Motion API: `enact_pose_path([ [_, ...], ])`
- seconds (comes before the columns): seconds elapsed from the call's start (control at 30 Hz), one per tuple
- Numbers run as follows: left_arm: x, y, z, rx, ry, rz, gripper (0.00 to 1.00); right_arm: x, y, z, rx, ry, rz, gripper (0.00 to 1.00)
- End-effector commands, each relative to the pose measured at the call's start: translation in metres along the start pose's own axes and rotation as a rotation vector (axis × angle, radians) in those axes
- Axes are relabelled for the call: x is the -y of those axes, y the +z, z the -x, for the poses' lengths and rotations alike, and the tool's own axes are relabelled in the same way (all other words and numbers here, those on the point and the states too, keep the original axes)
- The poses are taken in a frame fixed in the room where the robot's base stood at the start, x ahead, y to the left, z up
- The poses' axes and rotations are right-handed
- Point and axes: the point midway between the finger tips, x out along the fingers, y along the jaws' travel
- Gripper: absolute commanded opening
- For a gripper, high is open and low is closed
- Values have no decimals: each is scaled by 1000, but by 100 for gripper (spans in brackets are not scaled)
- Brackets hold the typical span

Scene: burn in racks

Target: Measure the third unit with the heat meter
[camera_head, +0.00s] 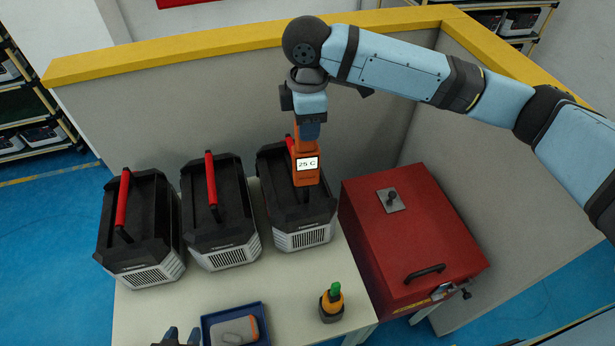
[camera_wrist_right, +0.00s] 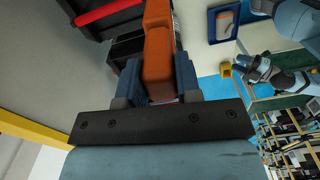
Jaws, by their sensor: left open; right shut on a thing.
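Three black and grey units with red handles stand in a row on the table: the left unit (camera_head: 148,215), the middle unit (camera_head: 232,215) and the third unit (camera_head: 305,238) at the right. My right gripper (camera_head: 306,138) is shut on the orange heat meter (camera_head: 306,178), also in the right wrist view (camera_wrist_right: 158,55). The meter is upright over the third unit, and its screen reads 25 C. Whether its lower end touches the unit is hidden. My left gripper (camera_head: 178,338) is open and empty at the bottom edge of the head view, mostly cut off.
A red box (camera_head: 420,235) with a black handle stands right of the third unit. A blue tray (camera_head: 207,330) holding a grey and orange item and an orange-green tool (camera_head: 332,300) are at the table's front. Yellow-topped grey walls (camera_head: 200,48) enclose the back and right.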

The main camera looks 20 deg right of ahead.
Motion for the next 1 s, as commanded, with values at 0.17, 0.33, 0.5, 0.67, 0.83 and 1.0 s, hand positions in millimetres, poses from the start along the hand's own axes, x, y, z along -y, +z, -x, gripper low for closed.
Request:
enact_pose_path([
  [0.17, 0, 1, 0, 1, 0, 0, 43, 0, 0, 18, -1, 2, 1, 0],
  [0.33, 0, 1, 0, 1, 0, 0, 43, 0, -1, 35, -1, 3, 1, 0],
  [0.5, 0, 1, 0, 1, 0, 0, 43, 0, 0, 45, 0, 1, 0, 0],
  [0.67, 0, 1, 0, 1, 0, 0, 43, 0, 0, 46, 0, 0, 0, 0],
  [0.83, 0, 0, 0, 0, 0, 0, 43, 0, 1, 45, 0, 1, -8, 0],
  [1.0, 0, 0, -1, -1, -1, 1, 43, 0, 11, 37, 1, 1, -147, 0],
])
